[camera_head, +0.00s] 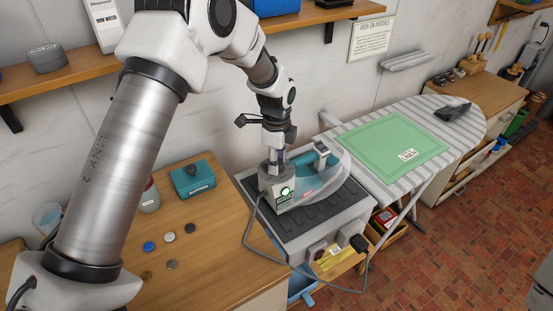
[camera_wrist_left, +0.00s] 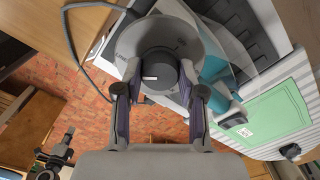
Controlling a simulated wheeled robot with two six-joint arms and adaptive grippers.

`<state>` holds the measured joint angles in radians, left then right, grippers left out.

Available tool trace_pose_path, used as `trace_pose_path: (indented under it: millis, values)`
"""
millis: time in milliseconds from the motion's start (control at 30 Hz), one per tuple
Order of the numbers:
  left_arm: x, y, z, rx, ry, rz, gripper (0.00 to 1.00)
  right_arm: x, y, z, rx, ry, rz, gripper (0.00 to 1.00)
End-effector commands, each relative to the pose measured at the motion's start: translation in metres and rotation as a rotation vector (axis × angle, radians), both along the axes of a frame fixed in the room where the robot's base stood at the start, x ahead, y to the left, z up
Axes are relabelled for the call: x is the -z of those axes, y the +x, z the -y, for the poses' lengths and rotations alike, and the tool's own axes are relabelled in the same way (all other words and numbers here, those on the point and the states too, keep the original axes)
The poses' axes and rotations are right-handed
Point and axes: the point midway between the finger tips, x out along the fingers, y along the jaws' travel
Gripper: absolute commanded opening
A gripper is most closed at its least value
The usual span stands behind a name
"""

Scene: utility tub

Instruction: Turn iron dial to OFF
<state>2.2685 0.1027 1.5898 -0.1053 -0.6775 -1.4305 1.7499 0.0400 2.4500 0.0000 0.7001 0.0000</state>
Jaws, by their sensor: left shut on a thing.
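The steam iron (camera_head: 276,183), grey with a teal handle and clear tank, rests on the dark ribbed top of a grey base (camera_head: 325,230). Its round dark dial (camera_wrist_left: 158,72) shows in the left wrist view, with a short white mark on its face. My left gripper (camera_head: 277,155) points down onto the iron's near end. In the left wrist view its two fingers (camera_wrist_left: 160,92) are on either side of the dial, shut on it. A dark jointed shape (camera_wrist_left: 55,155), perhaps my right gripper, shows small at lower left.
A grey cord (camera_head: 248,235) loops from the iron past the base front. A striped ironing board (camera_head: 360,150) with a green cloth (camera_head: 392,145) stands to the right. A teal box (camera_head: 192,180) and several buttons lie on the wooden table (camera_head: 215,270) to the left.

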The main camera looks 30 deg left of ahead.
Motion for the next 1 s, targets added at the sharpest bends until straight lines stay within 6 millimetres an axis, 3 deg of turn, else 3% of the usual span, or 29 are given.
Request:
trace_pose_path:
  millis: [1000]
  values:
    - [0.001,-0.002,0.000,-0.934,0.000,-0.006,0.05,-0.027,0.000,0.000,0.000,0.000,0.000,0.00]
